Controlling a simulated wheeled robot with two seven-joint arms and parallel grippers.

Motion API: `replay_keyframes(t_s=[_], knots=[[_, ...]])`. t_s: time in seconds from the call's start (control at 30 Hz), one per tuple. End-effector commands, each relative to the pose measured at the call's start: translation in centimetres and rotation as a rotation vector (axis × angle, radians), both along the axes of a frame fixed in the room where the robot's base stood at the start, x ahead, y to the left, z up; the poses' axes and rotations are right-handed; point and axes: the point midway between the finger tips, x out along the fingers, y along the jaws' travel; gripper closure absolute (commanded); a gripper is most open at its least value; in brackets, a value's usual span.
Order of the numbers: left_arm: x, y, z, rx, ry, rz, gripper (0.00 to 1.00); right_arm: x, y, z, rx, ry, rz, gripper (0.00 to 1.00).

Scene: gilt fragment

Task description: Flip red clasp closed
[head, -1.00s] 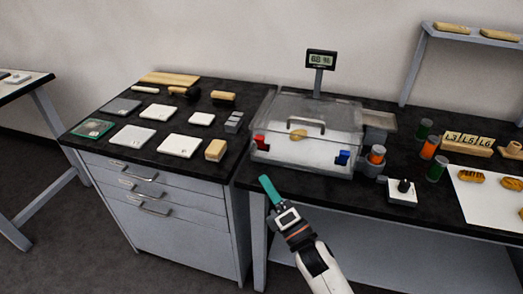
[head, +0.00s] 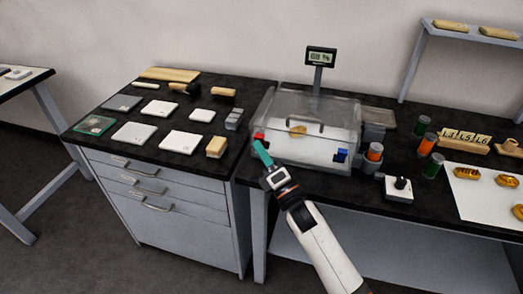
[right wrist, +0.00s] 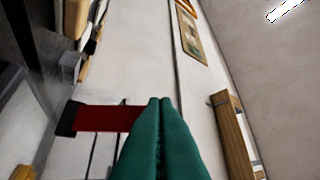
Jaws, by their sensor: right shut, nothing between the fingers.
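The red clasp (head: 259,137) is on the front left of the clear-lidded case (head: 300,160), partly hidden by my fingers. In the right wrist view the red clasp (right wrist: 108,117) is a flat red bar with a dark end, sticking out beside the fingertips. My right gripper (head: 258,145) is shut and empty, its teal fingertips close to the clasp. The fingertips also show in the right wrist view (right wrist: 161,103); I cannot tell whether they touch it. A blue clasp (head: 341,155) is on the case's front right. My left gripper is out of view.
A gold fragment (head: 298,131) lies inside the case. A display on a post (head: 320,57) stands behind it. Jars (head: 375,152) and a small black-knobbed block (head: 398,188) stand to the right. White tiles (head: 180,145) and brushes cover the left counter.

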Motion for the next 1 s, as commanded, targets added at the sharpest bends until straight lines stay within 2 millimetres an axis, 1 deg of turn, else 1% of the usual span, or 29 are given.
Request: replay_keyframes(t_s=[0.17,0.27,0.6,0.83,0.9,1.0], knots=[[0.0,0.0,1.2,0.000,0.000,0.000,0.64,0.1,0.0,0.6,0.010,0.032,0.000,1.00],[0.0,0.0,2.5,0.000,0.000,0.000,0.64,0.3,-0.1,1.2,0.024,0.075,0.000,1.00],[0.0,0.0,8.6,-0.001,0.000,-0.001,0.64,1.7,-0.6,3.1,0.098,0.312,-0.002,1.00],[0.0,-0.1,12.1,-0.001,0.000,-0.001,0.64,2.8,-1.0,3.7,0.148,0.468,-0.002,1.00],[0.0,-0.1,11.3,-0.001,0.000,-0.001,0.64,2.7,-0.9,2.7,0.152,0.475,-0.001,1.00],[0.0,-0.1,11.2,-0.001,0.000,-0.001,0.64,2.7,-0.9,2.7,0.152,0.472,-0.001,1.00]])
